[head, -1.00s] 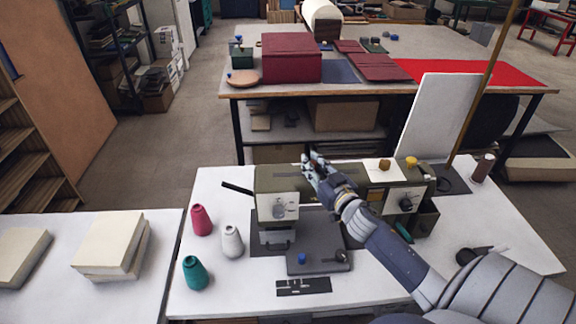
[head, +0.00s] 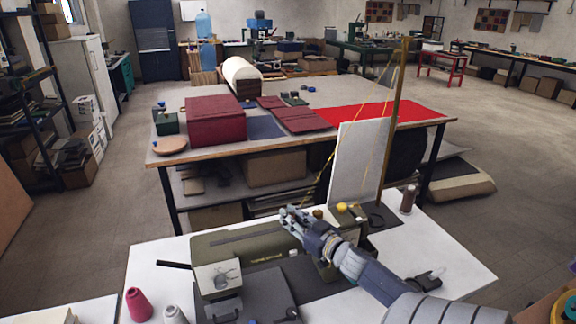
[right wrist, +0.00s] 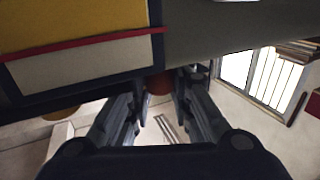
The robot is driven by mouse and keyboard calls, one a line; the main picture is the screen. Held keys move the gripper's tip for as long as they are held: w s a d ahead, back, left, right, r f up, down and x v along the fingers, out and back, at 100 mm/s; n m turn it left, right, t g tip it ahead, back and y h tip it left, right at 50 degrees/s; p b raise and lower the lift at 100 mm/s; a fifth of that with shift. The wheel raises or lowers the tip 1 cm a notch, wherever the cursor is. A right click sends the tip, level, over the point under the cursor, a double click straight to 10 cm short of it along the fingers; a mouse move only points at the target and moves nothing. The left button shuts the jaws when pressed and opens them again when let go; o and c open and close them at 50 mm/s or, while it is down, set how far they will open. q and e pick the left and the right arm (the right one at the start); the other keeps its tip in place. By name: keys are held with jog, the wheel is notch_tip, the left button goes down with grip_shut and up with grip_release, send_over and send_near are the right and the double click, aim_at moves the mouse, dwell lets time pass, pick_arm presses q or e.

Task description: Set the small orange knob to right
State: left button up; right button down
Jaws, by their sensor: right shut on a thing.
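My right gripper (head: 291,217) reaches over the top of the olive sewing machine (head: 240,243), its fingers toward the left. In the right wrist view its fingers (right wrist: 158,97) are closed on a small reddish-orange piece, which looks like the small orange knob (right wrist: 158,83); it is mostly hidden between the tips. In the head view the hand hides the gripped piece. A brownish-orange piece (head: 318,213) and a yellow piece (head: 342,207) show on the machine's top, just behind and right of the hand. My left gripper is not in view.
A grey dial (head: 224,279) sits on the machine's left front. A pink cone (head: 138,304) and a white cone (head: 174,315) stand at the left. A white board (head: 358,165) and a brown spool (head: 408,199) are at the right. The white table's (head: 452,253) right side is mostly clear.

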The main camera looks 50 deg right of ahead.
jog(key=c, duration=1.4)
grip_release()
jog(key=shift+s+d, duration=0.2)
jog(key=shift+s, duration=0.1)
jog(key=shift+s+a+f, duration=0.1)
jog(key=shift+s+a, duration=0.05)
jog(key=shift+s, duration=0.35)
jog(key=s, duration=0.3)
jog(key=s+a, duration=0.1)
jog(key=s, duration=0.7)
jog(key=shift+a, duration=0.25)
jog(key=shift+w, duration=0.1)
